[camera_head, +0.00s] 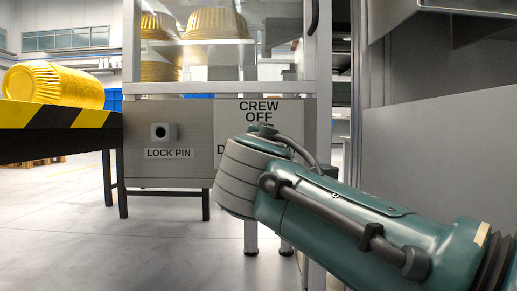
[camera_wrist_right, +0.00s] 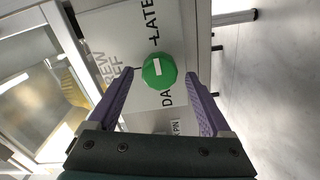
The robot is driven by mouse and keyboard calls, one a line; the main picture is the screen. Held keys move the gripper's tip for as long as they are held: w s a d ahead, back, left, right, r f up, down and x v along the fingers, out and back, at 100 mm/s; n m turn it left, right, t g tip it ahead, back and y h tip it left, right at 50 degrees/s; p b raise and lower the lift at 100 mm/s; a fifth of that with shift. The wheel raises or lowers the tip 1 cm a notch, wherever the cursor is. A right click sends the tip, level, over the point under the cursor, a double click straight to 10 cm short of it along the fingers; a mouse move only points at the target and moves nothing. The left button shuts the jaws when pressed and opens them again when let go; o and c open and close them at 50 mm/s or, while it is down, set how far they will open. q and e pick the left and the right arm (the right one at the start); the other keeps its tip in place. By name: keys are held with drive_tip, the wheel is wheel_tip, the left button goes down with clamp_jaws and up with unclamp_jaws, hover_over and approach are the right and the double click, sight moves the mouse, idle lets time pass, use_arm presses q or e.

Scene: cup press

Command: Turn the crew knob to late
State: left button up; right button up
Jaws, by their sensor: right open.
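The green crew knob (camera_wrist_right: 165,82) shows in the right wrist view on a pale label plate (camera_wrist_right: 112,30). A white bar on its face lies roughly along the line between the LATE and DAY labels. I cannot tell which end points. LATE is above the knob in that view, DAY below, OFF to the left. My right gripper (camera_wrist_right: 160,76) is open, its purple fingertips on either side of the knob with gaps. In the head view, my right arm hides the knob and gripper, leaving part of the CREW OFF plate (camera_head: 259,112) visible. My left gripper is out of view.
A lock pin knob (camera_head: 162,133) sits on the grey panel (camera_head: 135,112), left of the plate. A yellow-and-black edged table (camera_head: 60,118) with a yellow stack of cups (camera_head: 52,86) is at left. A grey metal housing (camera_head: 440,150) stands at right.

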drive_tip(key=s+p, duration=0.6)
drive_tip(key=s, duration=0.3)
